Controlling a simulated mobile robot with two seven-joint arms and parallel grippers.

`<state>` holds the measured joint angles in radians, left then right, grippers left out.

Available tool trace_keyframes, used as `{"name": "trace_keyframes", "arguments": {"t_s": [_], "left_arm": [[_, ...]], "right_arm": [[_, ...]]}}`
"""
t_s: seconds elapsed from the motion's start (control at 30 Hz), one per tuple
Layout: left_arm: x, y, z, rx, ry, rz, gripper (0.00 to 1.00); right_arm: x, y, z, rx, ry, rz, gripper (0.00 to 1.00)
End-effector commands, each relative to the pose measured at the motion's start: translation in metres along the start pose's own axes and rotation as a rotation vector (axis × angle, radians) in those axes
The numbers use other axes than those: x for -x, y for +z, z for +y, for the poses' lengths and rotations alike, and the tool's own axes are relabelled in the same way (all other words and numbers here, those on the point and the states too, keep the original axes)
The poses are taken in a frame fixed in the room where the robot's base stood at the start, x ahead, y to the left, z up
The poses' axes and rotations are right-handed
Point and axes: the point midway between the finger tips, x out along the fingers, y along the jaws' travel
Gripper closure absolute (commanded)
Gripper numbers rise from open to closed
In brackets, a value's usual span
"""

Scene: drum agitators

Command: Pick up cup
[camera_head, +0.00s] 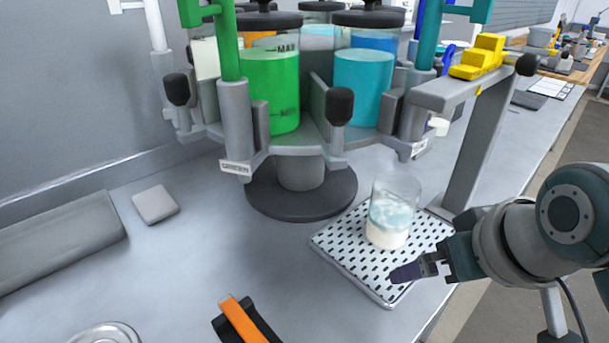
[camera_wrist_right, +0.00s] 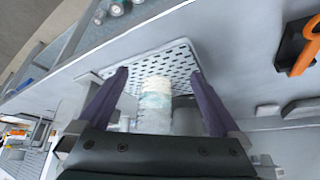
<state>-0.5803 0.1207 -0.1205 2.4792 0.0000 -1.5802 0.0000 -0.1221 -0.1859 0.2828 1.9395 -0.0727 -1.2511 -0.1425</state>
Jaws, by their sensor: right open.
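The cup (camera_head: 391,212) is clear, with pale blue and white contents, and stands upright on a white perforated tray (camera_head: 335,248) in the head view. My right gripper (camera_head: 412,272) is at the tray's front right, just to the right and front of the cup. In the right wrist view the cup (camera_wrist_right: 157,90) shows between the two purple fingers of the right gripper (camera_wrist_right: 160,92), which are spread wide, with gaps on both sides. The right gripper is open and holds nothing. My left gripper is in neither view.
A drum agitator with green (camera_head: 270,90) and blue (camera_head: 362,85) containers stands behind the tray. A grey post (camera_head: 470,150) rises right of the cup. An orange-handled tool (camera_head: 243,320) and a grey block (camera_head: 155,204) lie on the table, with clear surface between them.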

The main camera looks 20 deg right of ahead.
Motion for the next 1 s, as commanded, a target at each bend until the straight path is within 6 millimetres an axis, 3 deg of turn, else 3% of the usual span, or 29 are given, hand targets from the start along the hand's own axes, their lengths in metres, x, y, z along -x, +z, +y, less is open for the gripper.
{"name": "trace_keyframes", "arguments": {"t_s": [0.5,0.77,1.0], "left_arm": [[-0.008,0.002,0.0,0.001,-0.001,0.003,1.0],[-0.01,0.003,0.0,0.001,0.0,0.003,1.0],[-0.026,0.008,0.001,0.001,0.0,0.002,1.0]], "right_arm": [[-0.047,-0.085,0.0,0.0,0.0,0.001,0.0],[-0.054,-0.099,0.0,0.0,0.001,0.001,0.0],[-0.09,-0.098,0.001,0.0,0.001,-0.001,0.0]]}}
